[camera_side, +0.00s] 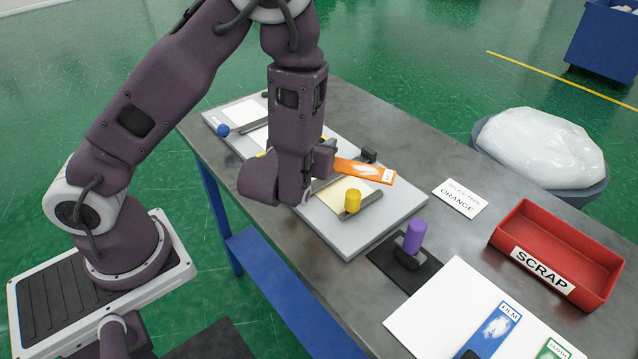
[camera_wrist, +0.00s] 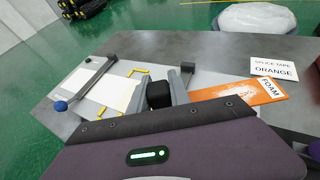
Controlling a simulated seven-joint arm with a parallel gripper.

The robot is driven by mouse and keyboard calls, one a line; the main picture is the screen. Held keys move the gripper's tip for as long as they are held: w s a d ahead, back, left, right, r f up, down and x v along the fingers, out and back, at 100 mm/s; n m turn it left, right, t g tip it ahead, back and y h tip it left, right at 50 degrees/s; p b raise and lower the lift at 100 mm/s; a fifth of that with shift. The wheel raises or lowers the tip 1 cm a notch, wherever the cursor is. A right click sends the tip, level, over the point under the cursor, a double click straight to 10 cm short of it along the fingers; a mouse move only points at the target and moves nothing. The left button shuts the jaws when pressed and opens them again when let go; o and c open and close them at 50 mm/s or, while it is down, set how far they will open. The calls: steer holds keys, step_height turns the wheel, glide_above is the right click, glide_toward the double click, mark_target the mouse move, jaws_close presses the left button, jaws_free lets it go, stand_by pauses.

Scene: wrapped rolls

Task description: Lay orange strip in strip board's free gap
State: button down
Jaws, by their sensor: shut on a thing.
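The orange strip (camera_side: 364,170), labelled FOAM, is in my gripper (camera_side: 325,163). My gripper is shut on the strip's dark block-like end; the side view partly hides this grip. In the wrist view the strip (camera_wrist: 238,98) sticks out to the right, over the right part of the board. The grey strip board (camera_side: 375,229) carries pale sheets at both ends, with a clamp bar across each. Yellow corner marks (camera_wrist: 138,72) outline the gap between the sheets, left of the strip; my arm mostly hides this gap in the side view.
A purple-handled tool (camera_side: 414,236) stands beyond the board. A card (camera_side: 460,198) reads ORANGE. A red SCRAP tray (camera_side: 556,252) and blue strip (camera_side: 494,330) lie right.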

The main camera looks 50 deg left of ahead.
steer(key=s+a+n+g+y, duration=0.3)
steer(key=a+n+g+y, duration=0.4)
steer(key=a, duration=1.1)
steer(key=n+g, duration=0.4)
steer(key=n, duration=0.1)
steer(key=shift+a+f+g, duration=0.25)
steer(key=shift+a+g, duration=0.05)
steer(key=shift+a, duration=0.05)
steer(key=shift+f, duration=0.1)
step_height(320, 180, down, 10)
steer(key=shift+r, duration=0.25)
steer(key=shift+f, duration=0.2)
steer(key=c, duration=1.2)
jaws_free()
